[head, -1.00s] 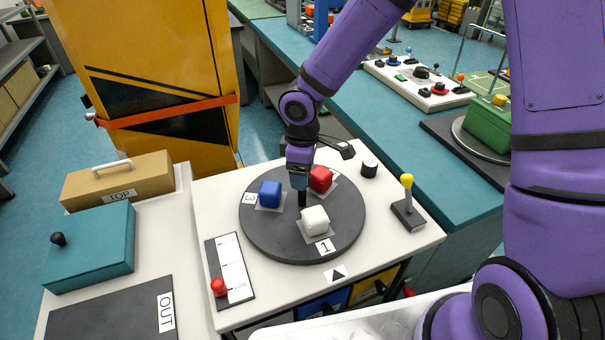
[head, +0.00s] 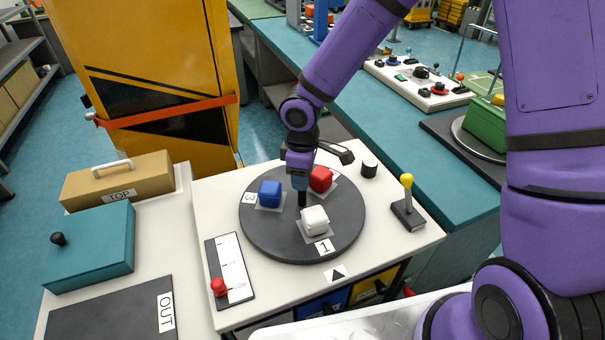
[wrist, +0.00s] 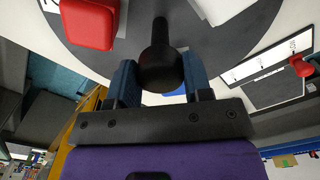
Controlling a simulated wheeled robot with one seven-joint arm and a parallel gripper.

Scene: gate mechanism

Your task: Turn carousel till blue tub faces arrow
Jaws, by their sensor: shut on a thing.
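The round dark grey carousel (head: 270,235) lies flat on a white bench top. The blue tub (head: 270,193) sits on its left, beside label 3. The white tub (head: 315,219) is at the front, by label 1, and that label lies closest to the black arrow (head: 337,273) on the bench edge. The red tub (head: 321,179) is at the back right; it also shows in the wrist view (wrist: 90,22). My gripper (head: 301,187) points down at the carousel's middle, its blue fingers shut on the black centre knob (wrist: 160,60). A sliver of blue shows behind the fingers in the wrist view.
A slider panel with a red knob (head: 218,287) lies left of the carousel. A teal box (head: 90,250) and tan box (head: 118,180) are further left.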

